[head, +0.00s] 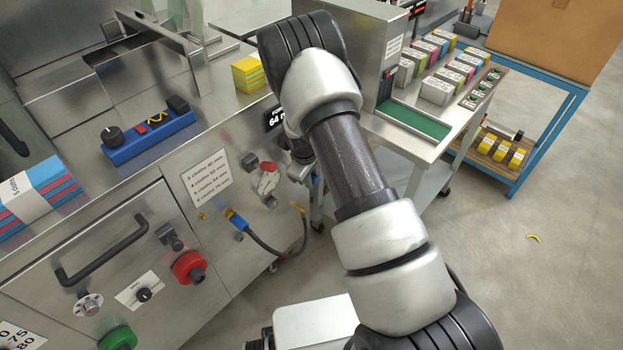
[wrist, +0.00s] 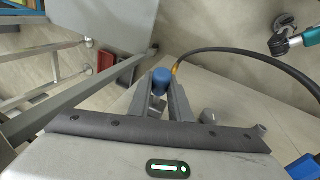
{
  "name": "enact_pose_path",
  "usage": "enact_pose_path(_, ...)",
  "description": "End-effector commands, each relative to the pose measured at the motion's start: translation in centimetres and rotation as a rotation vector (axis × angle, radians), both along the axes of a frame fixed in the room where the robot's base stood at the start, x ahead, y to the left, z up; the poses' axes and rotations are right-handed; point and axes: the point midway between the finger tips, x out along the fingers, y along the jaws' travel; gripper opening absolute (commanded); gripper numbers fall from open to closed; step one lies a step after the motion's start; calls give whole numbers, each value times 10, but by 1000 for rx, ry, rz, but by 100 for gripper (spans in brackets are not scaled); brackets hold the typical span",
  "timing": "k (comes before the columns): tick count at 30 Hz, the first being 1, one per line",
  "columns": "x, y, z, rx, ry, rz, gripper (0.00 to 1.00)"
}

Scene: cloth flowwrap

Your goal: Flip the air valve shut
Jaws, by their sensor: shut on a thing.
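My gripper (wrist: 161,76) is shut on a small blue piece (wrist: 159,86) in the wrist view. The piece sits between the fingertips, close to an orange-yellow fitting (wrist: 175,68) on a black hose (wrist: 240,52). I cannot tell whether it is part of the air valve. In the head view my arm hides most of the gripper and whatever it holds. A red and pale lever fitting (head: 268,181), possibly the air valve, is on the machine's front, left of my wrist. Below it, a blue and brass coupling (head: 238,221) joins the looping hose (head: 272,249).
The steel machine front (head: 165,225) carries a red knob (head: 188,267), a green knob (head: 117,338) and a long black handle (head: 102,255). A trolley (head: 425,140) with several coloured packs stands behind my arm. Floor on the right is mostly clear.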

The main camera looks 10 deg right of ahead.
Motion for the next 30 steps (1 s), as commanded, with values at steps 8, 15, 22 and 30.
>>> enact_pose_path(8, -1, -2, -1, -2, 2, -1, 37)
enact_pose_path(15, -1, -1, 2, -1, 1, 0, 37)
enact_pose_path(22, -7, 5, 33, 1, -2, 0, 37)
enact_pose_path(30, -23, 15, 98, 0, -3, -1, 37)
